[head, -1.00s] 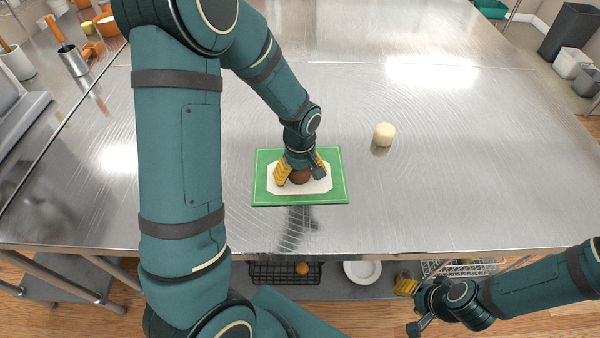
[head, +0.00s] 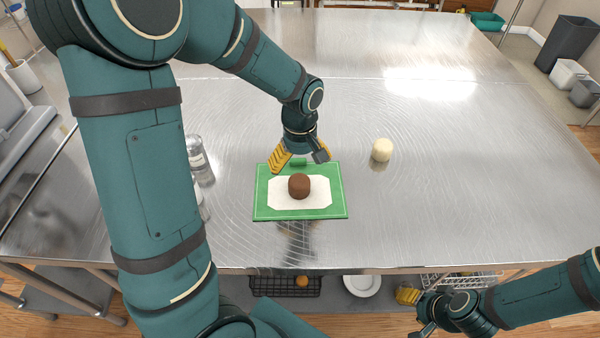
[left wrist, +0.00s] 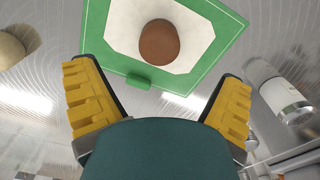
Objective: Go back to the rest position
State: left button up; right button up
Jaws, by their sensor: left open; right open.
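My left gripper (head: 300,158) is open and empty, above the far edge of the green mat with a white middle (head: 262,208). In the left wrist view its two yellow fingers (left wrist: 160,108) are spread apart with nothing between them. A brown round-topped object (head: 299,186) stands on the mat's white middle, apart from the fingers; it also shows in the left wrist view (left wrist: 159,43). My right gripper (head: 418,312) is open and empty, low beyond the front edge of the table at the lower right.
A cream round-topped object (head: 381,150) stands on the steel table (head: 450,180) right of the mat. A clear bottle (head: 197,155) with a white label stands left of the mat, beside my left arm. A white plate (head: 362,284) is on the shelf below. The table's right side is clear.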

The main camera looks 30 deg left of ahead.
pick_arm(q)
jog(key=shift+r, duration=0.95)
